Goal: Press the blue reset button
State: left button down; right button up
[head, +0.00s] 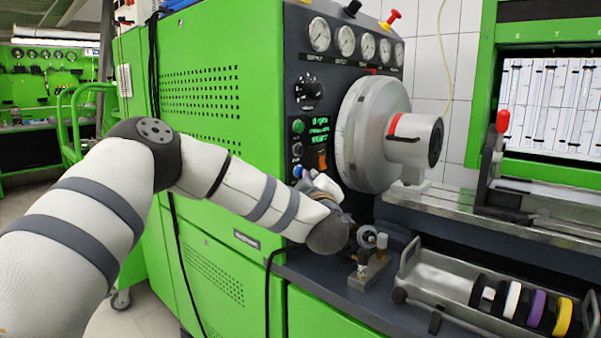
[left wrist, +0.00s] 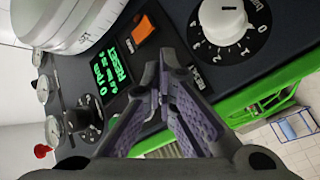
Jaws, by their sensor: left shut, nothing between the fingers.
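The control panel (head: 303,105) is on the front of the green cabinet, left of the large silver drum. A small blue button (head: 297,171) shows low on the panel, just beside my left gripper (head: 313,181). In the left wrist view my left gripper (left wrist: 158,88) is shut and empty, its fingertips close to the panel beside the RESET label (left wrist: 199,79). The blue button is not visible there and seems hidden by the fingers. I cannot tell whether the fingertips touch it. My right gripper is not in view.
An orange switch (left wrist: 145,29), a green-lit display (left wrist: 110,71) and a white numbered knob (left wrist: 222,20) surround the fingers. The silver drum (head: 372,130) juts out right of the panel. A metal tray with colored rings (head: 447,282) lies on the bench below.

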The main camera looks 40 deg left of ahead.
pick_arm(q)
jog(key=shift+a, duration=0.5)
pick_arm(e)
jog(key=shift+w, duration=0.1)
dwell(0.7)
pick_arm(q)
jog(key=shift+d+f, duration=0.1)
jog(key=shift+d, duration=0.85)
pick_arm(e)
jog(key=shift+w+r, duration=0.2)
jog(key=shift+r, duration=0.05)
pick_arm(q)
jog(key=shift+d, duration=0.1)
jog(key=d, duration=0.3)
jog(key=d+p, duration=0.1)
jog(key=shift+s+d, duration=0.25)
jog(key=shift+d, duration=0.15)
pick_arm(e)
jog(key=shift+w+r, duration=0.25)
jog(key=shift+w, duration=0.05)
